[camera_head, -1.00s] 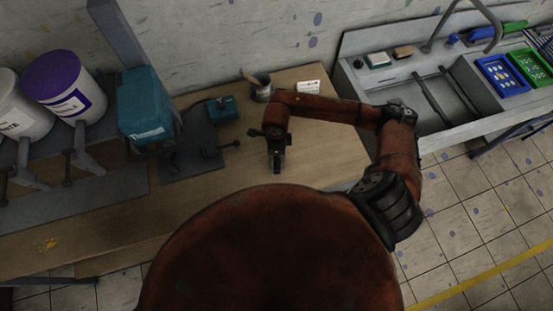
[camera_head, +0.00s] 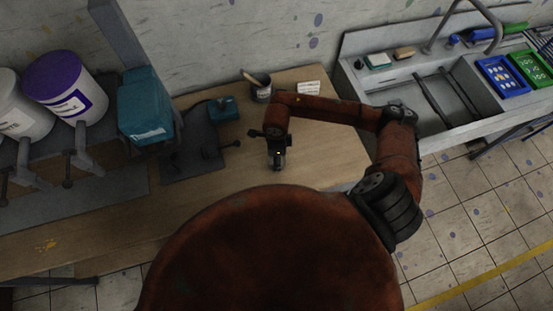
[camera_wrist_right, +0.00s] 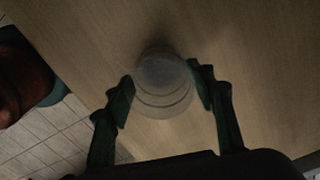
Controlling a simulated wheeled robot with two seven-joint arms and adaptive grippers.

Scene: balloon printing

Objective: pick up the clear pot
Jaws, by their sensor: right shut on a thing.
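The clear pot (camera_wrist_right: 163,88) is a small, greyish see-through cylinder above the light wood of the table in the right wrist view. My right gripper (camera_wrist_right: 161,80) has one dark green finger on each side of the pot and is shut on it. In the head view my right gripper (camera_head: 277,160) points down over the middle of the table, and the pot is too small and covered there to make out well. I cannot tell whether the pot still touches the table. My left gripper is not in view.
A dark cup with a stick (camera_head: 261,90) and a white card (camera_head: 308,87) stand at the back of the table (camera_head: 325,150). A teal machine (camera_head: 146,105) and a purple-lidded bucket (camera_head: 62,85) are at left. A sink (camera_head: 437,100) with blue and green trays is at right.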

